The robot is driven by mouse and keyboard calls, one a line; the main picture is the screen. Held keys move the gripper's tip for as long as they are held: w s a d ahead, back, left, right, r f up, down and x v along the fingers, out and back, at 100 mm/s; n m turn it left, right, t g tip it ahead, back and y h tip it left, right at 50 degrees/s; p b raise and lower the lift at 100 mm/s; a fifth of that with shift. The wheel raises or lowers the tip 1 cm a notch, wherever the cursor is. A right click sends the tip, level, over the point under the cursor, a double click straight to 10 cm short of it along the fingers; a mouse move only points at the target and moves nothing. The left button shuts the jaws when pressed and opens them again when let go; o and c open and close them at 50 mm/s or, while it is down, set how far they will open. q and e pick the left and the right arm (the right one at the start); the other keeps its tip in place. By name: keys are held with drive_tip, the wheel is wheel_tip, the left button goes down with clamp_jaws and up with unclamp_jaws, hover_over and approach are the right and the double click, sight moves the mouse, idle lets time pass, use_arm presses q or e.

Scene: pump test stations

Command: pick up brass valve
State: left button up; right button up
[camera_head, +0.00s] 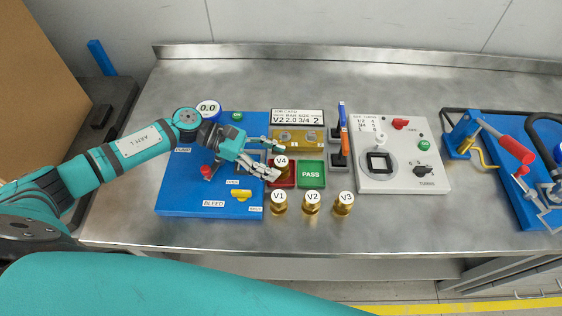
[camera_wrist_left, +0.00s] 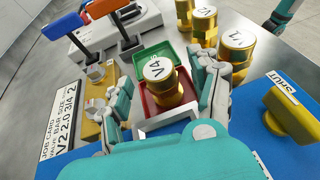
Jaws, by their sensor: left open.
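Several brass valves with white labelled tops are in view. V4 (camera_head: 281,164) stands upright in the red tray (camera_head: 287,183); in the left wrist view V4 (camera_wrist_left: 160,84) lies between my fingers. V1 (camera_head: 279,203), V2 (camera_head: 312,203) and V3 (camera_head: 345,204) stand in a row in front of the trays; V1 (camera_wrist_left: 234,52) also shows in the wrist view. My left gripper (camera_head: 272,158) is open, with a finger on each side of V4; whether they touch it I cannot tell. My right gripper is not in view.
The blue pump panel (camera_head: 178,200) lies under my left arm. A green PASS tray (camera_head: 312,174) sits beside the red one. A grey tester (camera_head: 400,180) stands right. The front table strip is clear.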

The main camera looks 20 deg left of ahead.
use_arm(q)
drive_tip(key=shift+x, duration=1.25)
drive_tip(key=shift+w, duration=0.1)
clamp_jaws()
